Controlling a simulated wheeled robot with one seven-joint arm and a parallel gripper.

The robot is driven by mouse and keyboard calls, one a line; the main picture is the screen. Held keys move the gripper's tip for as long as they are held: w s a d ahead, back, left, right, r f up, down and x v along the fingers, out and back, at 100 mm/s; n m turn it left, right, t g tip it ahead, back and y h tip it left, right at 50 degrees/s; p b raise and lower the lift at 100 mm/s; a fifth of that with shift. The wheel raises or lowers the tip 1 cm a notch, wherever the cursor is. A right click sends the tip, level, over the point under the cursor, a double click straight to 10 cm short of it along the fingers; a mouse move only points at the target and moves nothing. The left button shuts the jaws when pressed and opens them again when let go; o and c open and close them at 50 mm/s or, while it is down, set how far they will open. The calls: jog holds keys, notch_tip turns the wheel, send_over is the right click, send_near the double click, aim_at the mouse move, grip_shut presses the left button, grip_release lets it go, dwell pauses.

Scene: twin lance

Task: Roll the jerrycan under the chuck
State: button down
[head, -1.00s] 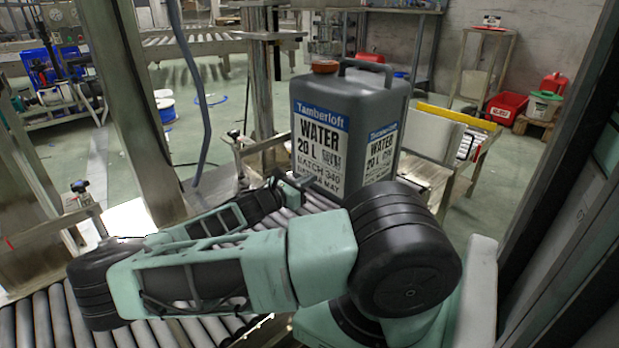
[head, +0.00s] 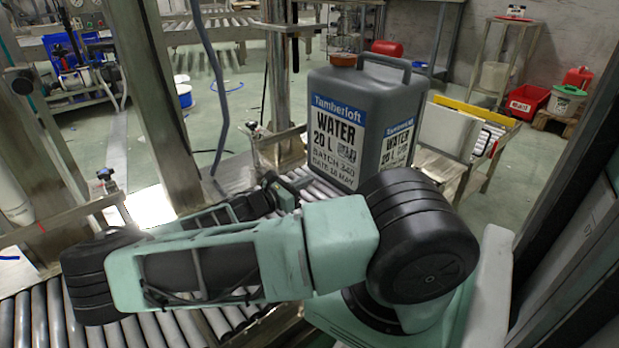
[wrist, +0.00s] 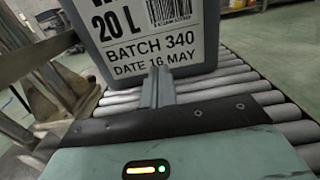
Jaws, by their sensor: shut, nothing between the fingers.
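The grey jerrycan (head: 408,98) with an orange-red cap and a "WATER 20 L" label stands upright on the roller conveyor (head: 35,318). Its lower label fills the top of the wrist view (wrist: 150,48). My gripper (head: 304,184) is low at the jerrycan's near left side. In the wrist view my gripper (wrist: 157,75) is shut and empty, its fingertips at the lower edge of the label. I cannot tell whether they touch the jerrycan. I cannot make out the chuck in either view.
A metal post (head: 281,75) rises behind the jerrycan, and a steel frame upright (head: 155,100) stands to the left. A side table with a yellow edge (head: 472,111) is right of the jerrycan. Bare rollers (wrist: 245,95) lie right of my gripper.

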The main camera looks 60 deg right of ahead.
jog(key=shift+p+v, duration=0.55)
jog(key=shift+v, duration=1.3)
